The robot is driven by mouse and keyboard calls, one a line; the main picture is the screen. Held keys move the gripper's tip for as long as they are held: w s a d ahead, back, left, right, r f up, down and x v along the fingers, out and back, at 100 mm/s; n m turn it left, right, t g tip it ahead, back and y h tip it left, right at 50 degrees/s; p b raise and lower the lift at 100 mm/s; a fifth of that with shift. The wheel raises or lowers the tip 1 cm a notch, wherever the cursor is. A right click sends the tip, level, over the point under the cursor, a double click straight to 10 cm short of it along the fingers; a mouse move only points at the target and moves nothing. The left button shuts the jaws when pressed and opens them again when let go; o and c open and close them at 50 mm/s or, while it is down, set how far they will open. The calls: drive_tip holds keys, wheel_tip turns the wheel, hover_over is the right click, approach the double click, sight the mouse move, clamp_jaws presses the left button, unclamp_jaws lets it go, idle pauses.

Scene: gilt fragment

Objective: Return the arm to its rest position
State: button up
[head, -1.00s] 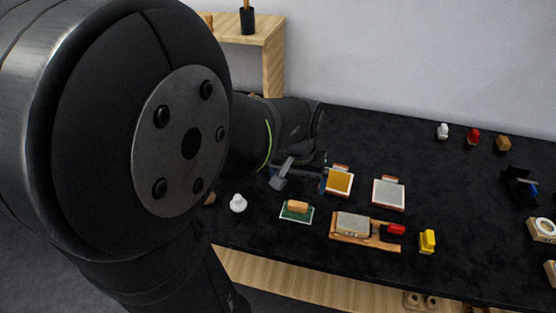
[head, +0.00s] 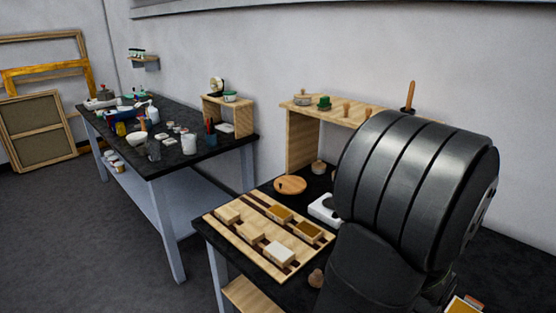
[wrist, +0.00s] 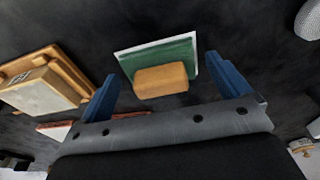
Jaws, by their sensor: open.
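My gripper (wrist: 161,68) shows in the wrist view as two blue fingers spread wide apart, open and with nothing held between them. Beyond the fingertips is a green pad with a white edge (wrist: 183,48), with a wooden block (wrist: 160,80) on it. How far the gripper is from this pad is hard to tell. In the head view my dark arm fills the right side and hides much of the bench behind it. My gripper is out of the head view.
In the wrist view a wooden board with a pale block (wrist: 42,92) lies left. In the head view a slotted wooden tray (head: 222,232) holds several blocks, near a round wooden disc (head: 290,185) and a wooden shelf (head: 302,140). A cluttered second table (head: 165,160) stands left.

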drive_tip(key=shift+r, duration=0.95)
